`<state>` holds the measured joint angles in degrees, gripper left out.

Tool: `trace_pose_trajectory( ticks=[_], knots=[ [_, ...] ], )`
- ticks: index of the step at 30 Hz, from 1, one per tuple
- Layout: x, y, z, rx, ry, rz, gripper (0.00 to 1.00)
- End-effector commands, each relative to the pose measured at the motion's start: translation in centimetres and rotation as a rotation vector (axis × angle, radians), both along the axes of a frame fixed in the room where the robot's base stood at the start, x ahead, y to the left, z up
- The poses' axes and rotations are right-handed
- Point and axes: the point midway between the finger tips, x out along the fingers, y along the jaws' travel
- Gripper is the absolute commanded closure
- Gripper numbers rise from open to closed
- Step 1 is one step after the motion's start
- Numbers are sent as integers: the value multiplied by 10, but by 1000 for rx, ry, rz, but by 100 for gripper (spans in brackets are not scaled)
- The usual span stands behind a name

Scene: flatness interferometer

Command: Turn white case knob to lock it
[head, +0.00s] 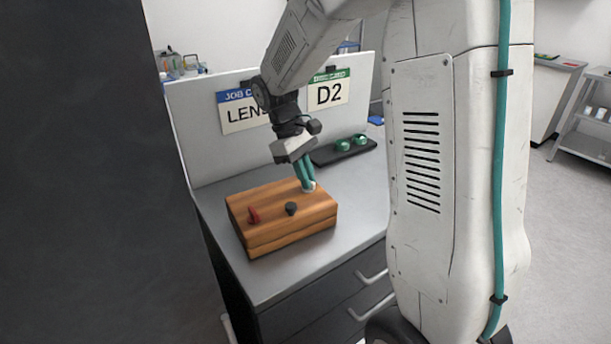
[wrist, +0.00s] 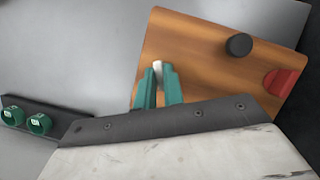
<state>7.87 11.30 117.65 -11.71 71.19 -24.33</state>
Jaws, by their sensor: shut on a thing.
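The wooden case (head: 275,228) lies closed on the grey bench, with a red knob (head: 254,215), a black knob (head: 291,208) and a white knob (head: 309,186) on its lid. My gripper (head: 307,184) points down at the white knob with its teal fingers. In the wrist view the fingers (wrist: 158,82) are closed around the white knob (wrist: 157,68), and only a small part of it shows between the tips. The wooden case (wrist: 205,50), black knob (wrist: 239,45) and red knob (wrist: 279,82) also show there, clear of the fingers.
A dark tray (head: 330,155) with green round pieces (head: 343,146) stands behind the case. A white panel with a "LENS" card (head: 245,110) and a "D2" card (head: 329,92) rises at the back. The bench top (head: 350,205) is free right of the case.

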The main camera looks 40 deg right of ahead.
Motion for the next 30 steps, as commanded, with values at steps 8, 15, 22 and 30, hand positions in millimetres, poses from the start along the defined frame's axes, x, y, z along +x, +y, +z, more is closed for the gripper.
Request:
trace_pose_trajectory(
  ticks=[8, 15, 22, 30],
  knots=[
    [0, -2, 0, 0, 0, -232, 100],
    [1, -3, 0, 0, -1, -371, 100],
    [1, -3, 0, -1, -1, -438, 100],
    [0, -3, 0, -1, 0, -458, 100]
  ],
)
